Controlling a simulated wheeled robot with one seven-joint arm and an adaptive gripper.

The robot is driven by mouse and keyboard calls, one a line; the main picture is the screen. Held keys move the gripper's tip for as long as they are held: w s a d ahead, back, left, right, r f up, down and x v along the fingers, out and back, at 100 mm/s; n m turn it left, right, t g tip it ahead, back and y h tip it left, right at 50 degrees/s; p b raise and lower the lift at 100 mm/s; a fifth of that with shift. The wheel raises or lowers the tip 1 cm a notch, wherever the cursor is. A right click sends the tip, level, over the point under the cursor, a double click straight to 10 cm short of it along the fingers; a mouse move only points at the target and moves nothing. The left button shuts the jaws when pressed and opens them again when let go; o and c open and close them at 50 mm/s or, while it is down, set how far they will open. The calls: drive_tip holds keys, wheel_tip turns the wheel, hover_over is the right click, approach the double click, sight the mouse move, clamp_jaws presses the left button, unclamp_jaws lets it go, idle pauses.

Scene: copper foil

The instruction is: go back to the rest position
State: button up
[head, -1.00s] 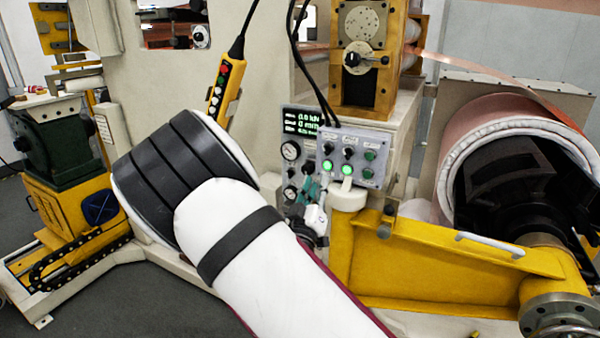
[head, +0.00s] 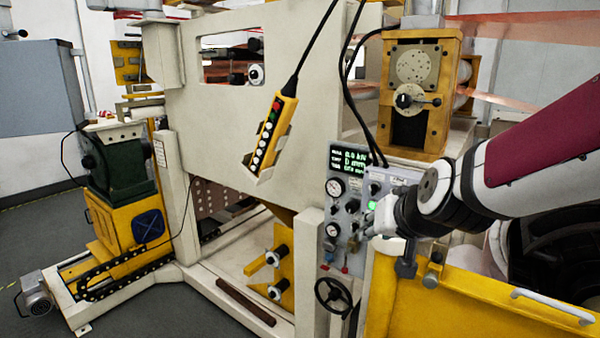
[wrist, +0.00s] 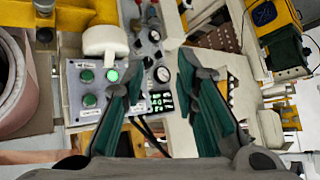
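My gripper shows in the wrist view (wrist: 150,62). Its two dark fingers with green pads stand apart, with nothing between them. In the head view my arm comes in from the right edge, and its end is in front of the control box, partly hiding it. The gauge panel (head: 345,160) has a lit green display, round gauges and a handwheel (head: 333,296) below. In the wrist view the control box (wrist: 84,110) shows green buttons, one lit, left of the fingers. The display (wrist: 161,102) shows between them. I cannot tell the exact distance to the panel.
A yellow pendant (head: 270,130) hangs on a black cable by the pale machine frame (head: 225,110). A yellow roller block (head: 420,95) stands above the panel, with copper foil running right. A yellow beam (head: 470,305) lies below my arm. Grey floor (head: 130,310) is open at lower left.

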drive_tip(key=s+d+r+g, duration=0.1)
drive_tip(key=s+d+g, duration=0.1)
drive_tip(key=s, duration=1)
drive_tip(key=s+d+r+n+g+h, duration=0.1)
drive_tip(key=s+d+r+g, duration=0.1)
drive_tip(key=s, duration=0.9)
drive_tip(key=shift+s+d, duration=0.15)
drive_tip(key=shift+s, duration=0.25)
